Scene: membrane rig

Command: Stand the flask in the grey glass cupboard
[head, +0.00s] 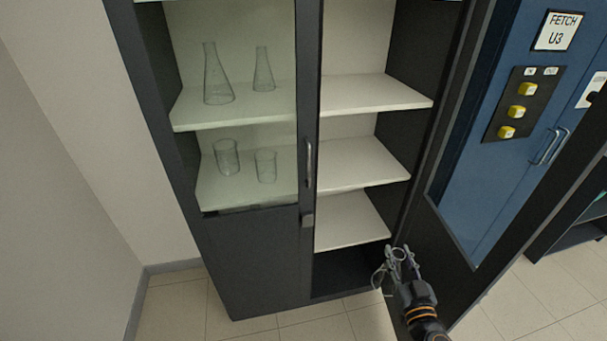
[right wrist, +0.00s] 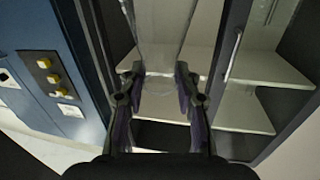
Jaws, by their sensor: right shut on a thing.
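The grey glass cupboard (head: 257,255) stands ahead, with glassware behind glass on its left side. Its right side is open and shows bare white shelves (head: 365,161). My right gripper (head: 401,258) is low at the right, in front of the cupboard's open side. It is shut on a clear glass flask (head: 379,274), seen only as faint outlines in the head view. In the right wrist view the flask (right wrist: 160,35) is between the fingers of my right gripper (right wrist: 155,86), with the shelves behind it. My left gripper is not in view.
Behind the glass are two conical flasks (head: 216,82) and two beakers (head: 227,158). A dark door panel (head: 412,222) stands open at the right. Beyond it is a blue cabinet (head: 495,170) with yellow buttons (head: 517,111). The open right-hand shelves look empty.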

